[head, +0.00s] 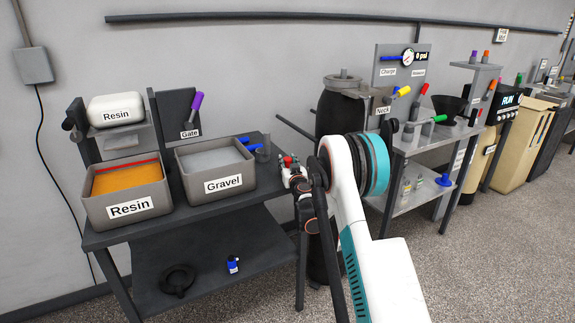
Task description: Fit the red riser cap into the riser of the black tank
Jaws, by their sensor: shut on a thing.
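The black tank (335,108) stands upright against the wall behind my arm, with a grey fitting on its top. Its lower part is mostly hidden by my arm, and I cannot make out its riser. My gripper (291,168) is at the right end of the dark bench, in front of and to the left of the tank. It is shut on a small red piece, apparently the red riser cap (287,160). The cap is apart from the tank top and lower than it. The gripper fingers are small and partly hidden in this view.
The dark bench (205,212) holds an orange-filled Resin bin (129,208) and a Gravel bin (224,185). A grey panel with a gauge (408,57) and a clamp-like Neck arm (372,92) stand beside the tank. A grey shelf unit with coloured handles is to the right.

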